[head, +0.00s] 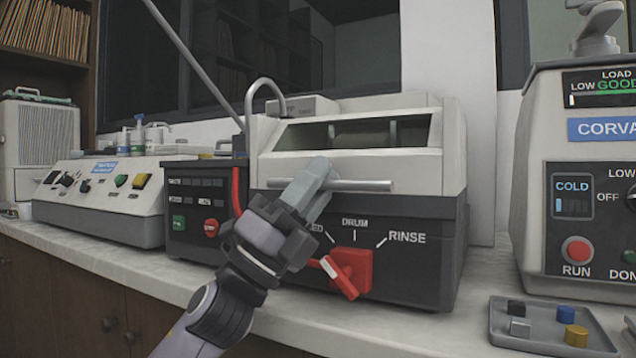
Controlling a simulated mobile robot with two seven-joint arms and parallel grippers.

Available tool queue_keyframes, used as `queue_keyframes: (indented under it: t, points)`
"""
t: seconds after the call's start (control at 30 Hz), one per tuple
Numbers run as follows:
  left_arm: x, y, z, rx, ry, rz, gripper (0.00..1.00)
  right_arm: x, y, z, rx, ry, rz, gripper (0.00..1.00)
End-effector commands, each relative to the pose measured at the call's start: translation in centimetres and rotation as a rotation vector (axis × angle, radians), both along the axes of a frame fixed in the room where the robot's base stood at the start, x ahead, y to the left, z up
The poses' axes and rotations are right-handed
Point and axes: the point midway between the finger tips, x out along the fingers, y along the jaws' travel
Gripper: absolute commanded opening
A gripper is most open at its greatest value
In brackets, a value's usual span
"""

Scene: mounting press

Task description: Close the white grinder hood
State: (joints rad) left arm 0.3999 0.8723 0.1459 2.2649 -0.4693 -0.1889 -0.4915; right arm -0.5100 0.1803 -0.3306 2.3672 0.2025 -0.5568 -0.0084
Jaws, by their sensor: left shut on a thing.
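The white grinder hood (425,165) sits on the dark grinder body (420,250) in the middle of the head view. It has a sloped window (355,132) and a horizontal metal bar handle (360,186) across its front. The hood looks lowered, with its lower edge close to the body; I cannot tell whether it is fully seated. My left gripper (318,183) is shut on the left part of the bar handle and hides that part. My right gripper is not in view.
A red selector knob (350,270) is on the grinder front below my left gripper. A grey tray (545,335) with small colored pieces lies at the right front. The press (590,130) stands at right, a control unit (110,195) at left.

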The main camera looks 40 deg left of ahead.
Motion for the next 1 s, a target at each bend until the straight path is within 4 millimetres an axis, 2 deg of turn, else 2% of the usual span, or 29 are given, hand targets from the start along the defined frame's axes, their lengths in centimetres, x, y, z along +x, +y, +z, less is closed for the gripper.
queue_keyframes:
  t: [0.3, 0.33, 0.73, 1.0]
  points:
    - [0.1, -0.3, -0.6, 0.001, 0.01, -0.009, 0.0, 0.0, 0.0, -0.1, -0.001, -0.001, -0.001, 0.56]
    - [0.1, -0.3, -0.6, 0.002, 0.011, -0.01, 0.25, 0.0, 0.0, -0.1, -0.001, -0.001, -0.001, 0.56]
    - [0.1, -0.1, -0.6, 0.0, 0.009, -0.005, 0.25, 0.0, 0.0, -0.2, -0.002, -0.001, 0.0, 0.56]
    - [-1.3, 0.4, -2.5, 0.001, 0.011, -0.006, 0.25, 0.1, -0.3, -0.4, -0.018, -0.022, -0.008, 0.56]
